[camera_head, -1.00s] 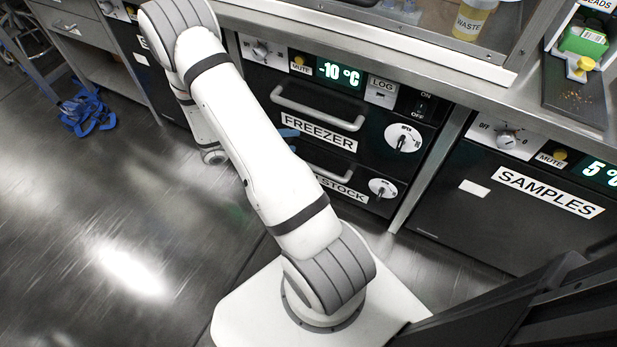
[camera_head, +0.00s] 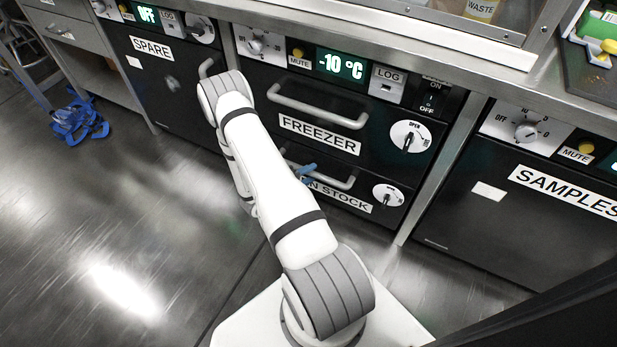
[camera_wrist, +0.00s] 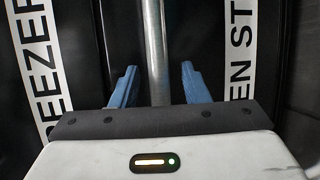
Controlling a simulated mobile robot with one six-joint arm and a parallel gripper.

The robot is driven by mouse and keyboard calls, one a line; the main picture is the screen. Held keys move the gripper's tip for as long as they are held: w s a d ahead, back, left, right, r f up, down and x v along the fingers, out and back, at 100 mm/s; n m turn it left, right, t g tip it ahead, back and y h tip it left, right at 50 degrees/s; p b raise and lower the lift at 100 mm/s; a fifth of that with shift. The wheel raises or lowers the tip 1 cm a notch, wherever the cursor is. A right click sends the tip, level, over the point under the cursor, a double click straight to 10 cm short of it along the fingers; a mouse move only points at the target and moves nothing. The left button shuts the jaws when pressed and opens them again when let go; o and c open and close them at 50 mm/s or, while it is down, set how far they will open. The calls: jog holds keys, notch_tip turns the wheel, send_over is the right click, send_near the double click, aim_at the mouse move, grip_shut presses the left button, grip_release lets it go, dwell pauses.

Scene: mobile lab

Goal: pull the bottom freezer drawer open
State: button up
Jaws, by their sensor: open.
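The bottom freezer drawer (camera_head: 368,166) looks closed, flush below the upper FREEZER drawer (camera_head: 370,104). Its label (camera_head: 340,195) is partly hidden by my arm and ends in STOCK. Its grey bar handle (camera_head: 344,184) sits above that label, the left part partly covered by my arm. My gripper (camera_wrist: 158,68) has blue fingers, one of which shows at the handle in the head view (camera_head: 306,170). In the wrist view the handle (camera_wrist: 154,40) runs between the two open fingers, with gaps on both sides. I cannot tell how deep it sits between them.
The upper drawer's handle (camera_head: 318,106) is just above. Round lock dials (camera_head: 388,195) are at the drawers' right. The SPARE cabinet (camera_head: 165,85) stands left, the SAMPLES cabinet (camera_head: 480,220) right. Blue straps (camera_head: 78,120) lie on the floor at left. Floor before the drawers is partly clear.

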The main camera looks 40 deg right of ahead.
jog(key=shift+d+f, duration=0.15)
jog(key=shift+d, duration=0.6)
jog(key=shift+c, duration=0.4)
grip_shut()
